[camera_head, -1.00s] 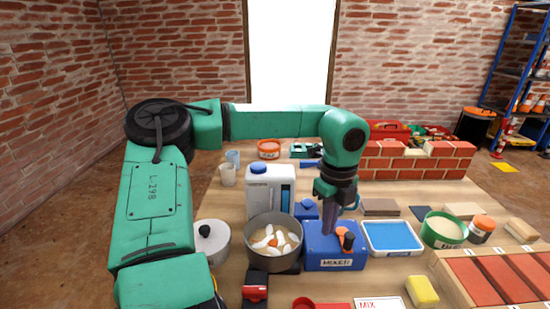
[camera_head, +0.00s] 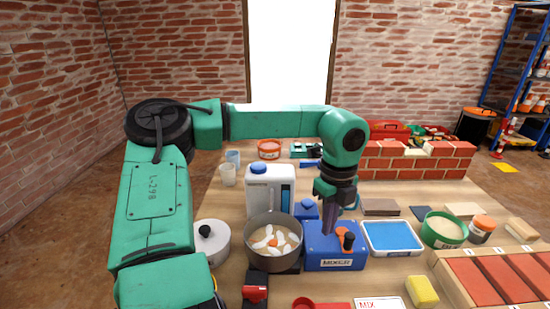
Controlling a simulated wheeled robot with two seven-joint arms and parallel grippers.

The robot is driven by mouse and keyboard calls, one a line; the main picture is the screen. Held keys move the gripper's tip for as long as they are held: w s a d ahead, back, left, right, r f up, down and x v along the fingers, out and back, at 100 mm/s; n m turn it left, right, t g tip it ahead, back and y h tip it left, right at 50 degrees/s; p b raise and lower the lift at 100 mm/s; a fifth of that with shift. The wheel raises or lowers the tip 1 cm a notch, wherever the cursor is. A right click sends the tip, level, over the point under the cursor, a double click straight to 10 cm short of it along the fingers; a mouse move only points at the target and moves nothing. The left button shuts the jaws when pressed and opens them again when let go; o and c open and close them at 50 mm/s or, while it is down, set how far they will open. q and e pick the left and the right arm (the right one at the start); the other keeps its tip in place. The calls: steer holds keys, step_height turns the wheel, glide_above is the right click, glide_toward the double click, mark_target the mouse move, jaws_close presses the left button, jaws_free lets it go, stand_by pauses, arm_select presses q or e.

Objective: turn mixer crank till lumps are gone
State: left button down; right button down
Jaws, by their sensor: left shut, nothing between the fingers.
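The blue mixer box (camera_head: 322,263), labelled MIXER, stands on the table. An orange and black knob (camera_head: 346,240), seemingly the crank's, shows at its upper front. My left gripper (camera_head: 330,229) points down at the box top, just left of and behind the knob. It is shut with nothing seen in it; I cannot tell whether its tips touch the crank. The grey pot (camera_head: 254,258) stands left of the mixer. It holds a tan mix with several pale lumps (camera_head: 262,243) and an orange piece in the middle. My right gripper is not in view.
A blue-filled tray (camera_head: 370,249) sits close right of the mixer. A red switch box (camera_head: 255,294) and yellow sponge (camera_head: 422,291) lie in front.

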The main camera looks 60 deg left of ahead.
arm_select(q)
steer(key=shift+f+b, duration=1.05)
steer(key=shift+f, duration=0.3)
steer(key=shift+r+p, duration=0.55)
steer(key=shift+r, duration=0.3)
